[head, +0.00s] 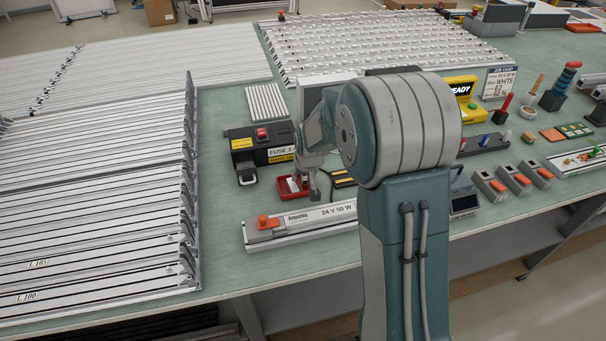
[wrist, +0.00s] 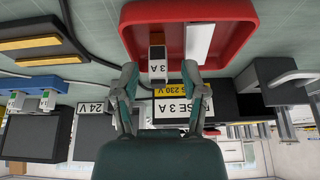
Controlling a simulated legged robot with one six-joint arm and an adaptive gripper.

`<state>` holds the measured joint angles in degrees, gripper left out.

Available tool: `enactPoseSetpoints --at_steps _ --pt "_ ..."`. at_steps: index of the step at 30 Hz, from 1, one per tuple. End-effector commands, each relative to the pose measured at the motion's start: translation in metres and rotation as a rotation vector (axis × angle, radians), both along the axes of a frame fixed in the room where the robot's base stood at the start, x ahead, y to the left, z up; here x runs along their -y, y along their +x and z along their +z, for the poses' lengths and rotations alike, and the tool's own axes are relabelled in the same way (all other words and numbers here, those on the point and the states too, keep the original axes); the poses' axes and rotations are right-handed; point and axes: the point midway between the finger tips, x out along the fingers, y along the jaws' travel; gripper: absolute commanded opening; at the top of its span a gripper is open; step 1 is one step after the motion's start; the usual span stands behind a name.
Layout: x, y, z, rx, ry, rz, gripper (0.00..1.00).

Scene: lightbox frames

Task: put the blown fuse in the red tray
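The red tray (head: 283,191) sits on the bench in front of the black fuse unit (head: 262,147) in the head view. My gripper (head: 308,190) is down at the tray's right side. In the wrist view the red tray (wrist: 228,40) fills the top. A small grey-white fuse piece (wrist: 157,66) marked 3 A, with a dark part, shows between the fingertips of my gripper (wrist: 160,74), with gaps on both sides. It overlaps the tray's rim; I cannot tell whether it rests there or is above it. A plain white piece (wrist: 199,42) lies in the tray.
A long 24 V power supply (head: 300,220) lies in front of the tray. A yellow-striped black item (head: 343,180) is to the right. Rails (head: 100,210) fill the bench's left side. Some bare bench lies left of the tray.

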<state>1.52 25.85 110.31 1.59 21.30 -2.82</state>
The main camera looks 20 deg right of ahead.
Motion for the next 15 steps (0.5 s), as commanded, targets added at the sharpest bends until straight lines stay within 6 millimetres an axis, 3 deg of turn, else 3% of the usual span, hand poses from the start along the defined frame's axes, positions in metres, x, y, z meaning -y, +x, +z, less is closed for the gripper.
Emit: enactPoseSetpoints --at_steps 7,15 --pt "-0.001 -0.002 0.009 0.001 -0.001 0.0 0.56" --pt "-0.001 -0.022 0.058 0.005 -0.001 0.0 0.56"
